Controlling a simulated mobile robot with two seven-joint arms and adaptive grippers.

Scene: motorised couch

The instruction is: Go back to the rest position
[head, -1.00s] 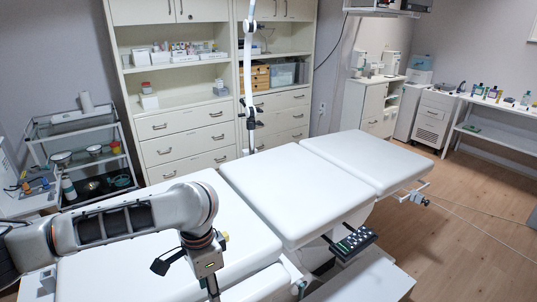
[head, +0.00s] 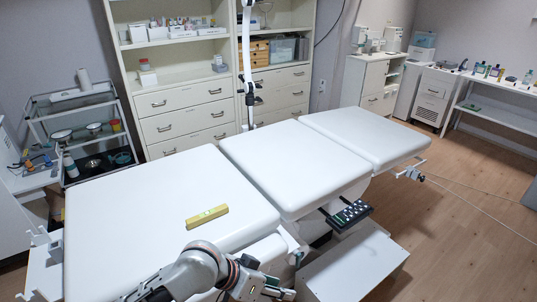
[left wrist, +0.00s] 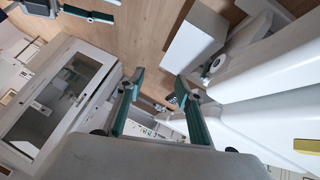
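My left arm comes in at the bottom of the head view, over the near edge of the white couch (head: 130,215). My left gripper (head: 272,291) is cut off by the bottom edge there. In the left wrist view its two teal-lined fingers (left wrist: 160,88) stand well apart with nothing between them. A yellow bar like a spirit level (head: 207,216) lies flat on the couch's left section, clear of the gripper. A teal-lined finger at the top left of the left wrist view may be part of my right gripper; its state is unclear.
A black hand control (head: 350,214) sits at the couch's near side above a white base (head: 355,268). A trolley (head: 80,125) stands at the left and cabinets (head: 190,122) behind. The wooden floor (head: 455,240) at the right is mostly free.

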